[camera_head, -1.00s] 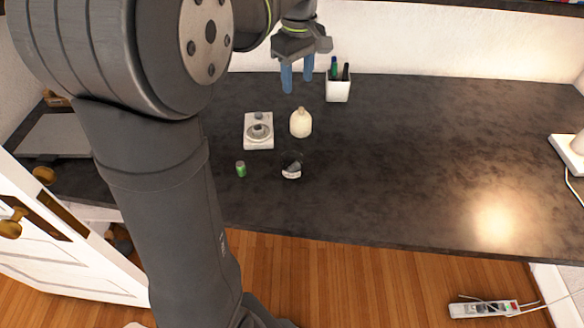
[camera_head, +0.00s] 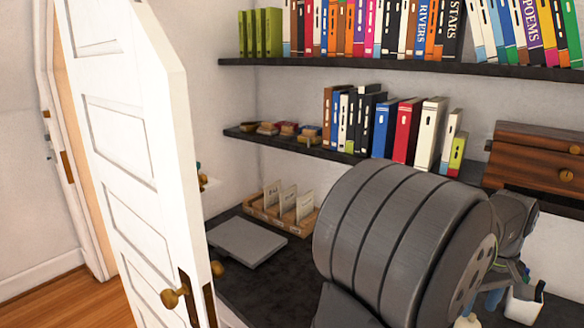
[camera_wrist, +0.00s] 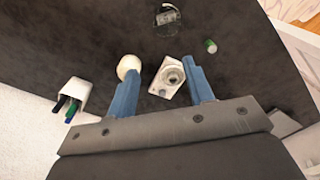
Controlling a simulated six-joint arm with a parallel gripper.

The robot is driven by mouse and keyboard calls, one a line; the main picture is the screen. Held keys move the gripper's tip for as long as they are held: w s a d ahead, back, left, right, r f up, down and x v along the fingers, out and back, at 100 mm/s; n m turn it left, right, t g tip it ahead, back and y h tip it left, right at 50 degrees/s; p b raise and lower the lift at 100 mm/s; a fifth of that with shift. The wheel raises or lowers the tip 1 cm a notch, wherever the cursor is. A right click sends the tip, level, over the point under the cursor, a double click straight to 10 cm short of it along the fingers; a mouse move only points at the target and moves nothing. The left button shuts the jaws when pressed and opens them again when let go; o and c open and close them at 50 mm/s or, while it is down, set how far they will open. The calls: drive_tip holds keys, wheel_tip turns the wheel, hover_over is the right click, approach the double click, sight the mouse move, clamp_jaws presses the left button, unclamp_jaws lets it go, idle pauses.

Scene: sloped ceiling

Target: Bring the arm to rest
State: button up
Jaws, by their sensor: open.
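My gripper (camera_wrist: 165,73) is open in the wrist view, its two blue fingers apart with nothing held between them. It points down over the dark desk (camera_wrist: 60,40). Past the fingertips lie a cream bottle (camera_wrist: 129,66), near the left finger, and a white device with a round dial (camera_wrist: 166,90), partly hidden by the right finger. In the head view my arm fills the lower right; a blue finger (camera_head: 493,299) shows at the bottom edge, and the rest of the gripper is hard to make out.
The wrist view shows a white pen cup (camera_wrist: 72,96) at left, a green cylinder (camera_wrist: 210,46) and a clear glass item (camera_wrist: 167,18). In the head view, an open white door (camera_head: 135,150) stands left. Shelves of books (camera_head: 420,67), a grey slab (camera_head: 246,241) and a card tray (camera_head: 262,215) lie beyond.

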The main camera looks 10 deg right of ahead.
wheel_tip(320, 180, down, 11)
idle(0.5)
